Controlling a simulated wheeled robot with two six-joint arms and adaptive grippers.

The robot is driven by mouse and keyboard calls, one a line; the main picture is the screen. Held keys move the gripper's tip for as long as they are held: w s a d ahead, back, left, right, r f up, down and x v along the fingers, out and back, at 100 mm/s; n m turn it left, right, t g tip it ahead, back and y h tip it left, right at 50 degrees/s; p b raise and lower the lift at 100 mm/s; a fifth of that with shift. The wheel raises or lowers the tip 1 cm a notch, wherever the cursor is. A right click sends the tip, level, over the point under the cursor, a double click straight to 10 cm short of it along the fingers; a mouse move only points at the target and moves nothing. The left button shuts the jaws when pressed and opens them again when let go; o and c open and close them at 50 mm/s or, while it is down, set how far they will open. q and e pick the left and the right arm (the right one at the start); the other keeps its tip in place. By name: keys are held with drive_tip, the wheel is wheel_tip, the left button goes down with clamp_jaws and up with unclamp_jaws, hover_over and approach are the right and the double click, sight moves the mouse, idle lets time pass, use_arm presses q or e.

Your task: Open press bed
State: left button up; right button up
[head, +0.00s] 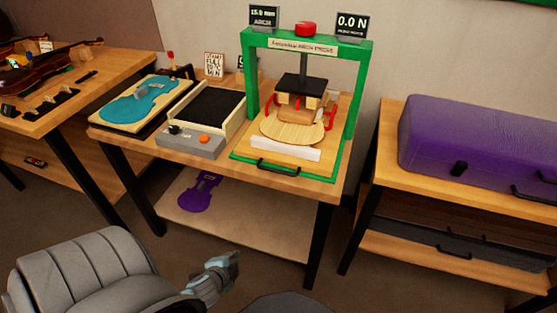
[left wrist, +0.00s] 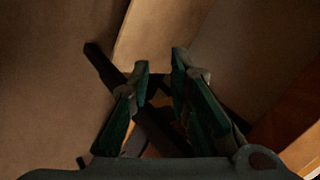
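The green arch press (head: 358,100) stands on the middle wooden table in the head view. Its bed (head: 240,159) has a green edge and a black handle (head: 278,168) at the front. A wooden violin plate (head: 290,128) lies on the bed under the black press ram (head: 300,82), with red clamps around a wooden block. My left gripper (head: 232,262) is low in front of the table, well apart from the handle. In the left wrist view, my left gripper's two fingers (left wrist: 160,72) are spread with nothing between them. My right gripper is not in view.
A grey device (head: 190,142) with a black belt and a blue violin-shaped mould (head: 140,100) stand left of the press. A purple case (head: 480,140) lies on the right shelf. A purple violin-shaped piece (head: 200,192) lies on the lower shelf. Floor is free before the table.

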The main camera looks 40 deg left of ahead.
use_arm(q)
drive_tip(key=w+r+m+t+b, duration=0.1)
drive_tip(key=w+r+m+t, duration=0.3)
drive_tip(key=r, duration=0.5)
drive_tip(key=m+t+y+b, duration=0.1)
drive_tip(key=m+t+b, duration=0.1)
drive_tip(key=t, duration=0.1)
approach(269, 169)
drive_tip(key=x, duration=0.5)
drive_tip(key=b+x, duration=0.1)
drive_tip(key=x, duration=0.4)
drive_tip(key=shift+w+a+f, duration=0.1)
drive_tip(key=shift+w+f, duration=0.05)
drive_tip(key=shift+f, duration=0.15)
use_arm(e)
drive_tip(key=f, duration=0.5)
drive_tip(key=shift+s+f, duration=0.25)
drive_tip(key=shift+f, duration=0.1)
use_arm(q)
clamp_jaws()
